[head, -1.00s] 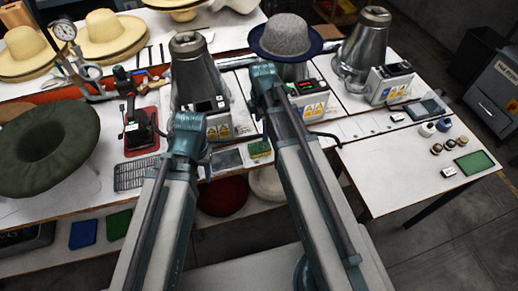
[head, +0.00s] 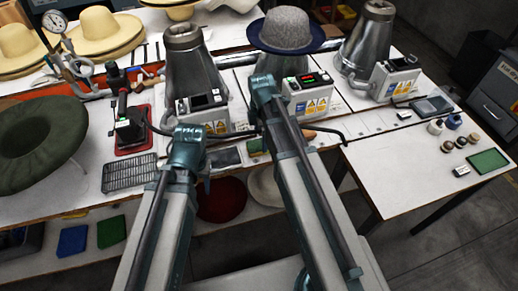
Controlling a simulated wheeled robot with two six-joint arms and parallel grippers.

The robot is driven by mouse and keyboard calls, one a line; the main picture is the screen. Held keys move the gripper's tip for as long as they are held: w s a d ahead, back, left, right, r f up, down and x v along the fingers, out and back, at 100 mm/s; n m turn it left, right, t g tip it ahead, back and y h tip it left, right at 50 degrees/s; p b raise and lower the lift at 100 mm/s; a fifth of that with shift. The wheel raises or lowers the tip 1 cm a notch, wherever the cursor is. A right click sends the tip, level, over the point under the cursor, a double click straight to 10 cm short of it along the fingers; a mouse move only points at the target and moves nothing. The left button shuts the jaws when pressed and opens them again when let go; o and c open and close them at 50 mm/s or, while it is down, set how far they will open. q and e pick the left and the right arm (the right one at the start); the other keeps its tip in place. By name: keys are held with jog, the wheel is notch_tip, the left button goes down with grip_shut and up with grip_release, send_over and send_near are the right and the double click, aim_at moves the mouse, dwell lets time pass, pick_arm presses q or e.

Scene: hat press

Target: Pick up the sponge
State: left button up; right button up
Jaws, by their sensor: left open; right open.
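A small green and yellow sponge (head: 256,145) lies near the front edge of the white bench, between my two arms. My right arm partly covers it. My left arm's far end is to the left of the sponge, and my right arm crosses just to its right.
Metal hat presses (head: 194,75) stand behind the sponge, one bearing a grey hat (head: 286,30). A dark flat pad (head: 226,156) and a wire rack (head: 130,173) lie left of the sponge. A green tray (head: 488,161) is at the right. Open floor lies right.

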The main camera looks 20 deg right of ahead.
aim_at(259, 147)
notch_tip(259, 147, down, 5)
jog(key=b, duration=0.4)
jog(key=shift+w+r, duration=0.1)
jog(key=shift+r, duration=0.1)
jog(key=shift+c, duration=0.2)
jog(key=c, duration=1.3)
jog(key=shift+r, duration=0.1)
